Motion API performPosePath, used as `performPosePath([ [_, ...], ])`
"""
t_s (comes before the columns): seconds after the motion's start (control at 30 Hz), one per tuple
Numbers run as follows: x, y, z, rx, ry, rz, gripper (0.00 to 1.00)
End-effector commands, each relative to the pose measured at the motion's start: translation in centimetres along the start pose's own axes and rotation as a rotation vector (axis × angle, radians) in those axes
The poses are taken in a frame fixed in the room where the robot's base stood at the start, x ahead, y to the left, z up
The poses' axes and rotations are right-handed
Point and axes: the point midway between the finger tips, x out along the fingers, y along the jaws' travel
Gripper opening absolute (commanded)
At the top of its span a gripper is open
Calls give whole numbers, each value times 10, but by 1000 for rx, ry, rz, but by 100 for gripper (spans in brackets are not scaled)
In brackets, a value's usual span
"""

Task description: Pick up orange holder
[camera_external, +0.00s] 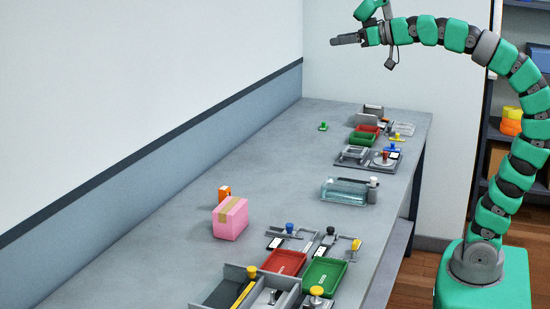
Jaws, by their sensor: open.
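A small orange block-like thing (224,194), which looks like the orange holder, stands on the grey table behind a pink box. The pink box hides part of its lower right side. My gripper (336,41) is high above the far part of the table, at the top of the view, pointing left. It is open and empty, far from the orange thing. The gap between its fingers is hard to make out at this size.
The pink box (230,218) with a tan stripe stands close to the orange thing. Red (284,262) and green (324,275) trays and small fixtures crowd the near right. A clear container (345,191) and more trays sit farther back. The table's middle is free.

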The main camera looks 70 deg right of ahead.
Motion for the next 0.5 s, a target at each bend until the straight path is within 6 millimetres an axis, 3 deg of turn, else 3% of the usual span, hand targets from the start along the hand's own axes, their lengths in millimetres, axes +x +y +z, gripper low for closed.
performPosePath([
  [0.17, 26, -4, 12, 2, -12, -6, 53],
  [0.37, 114, -17, 65, 10, -52, -19, 53],
  [0.5, 176, -25, 116, 19, -80, -21, 53],
])
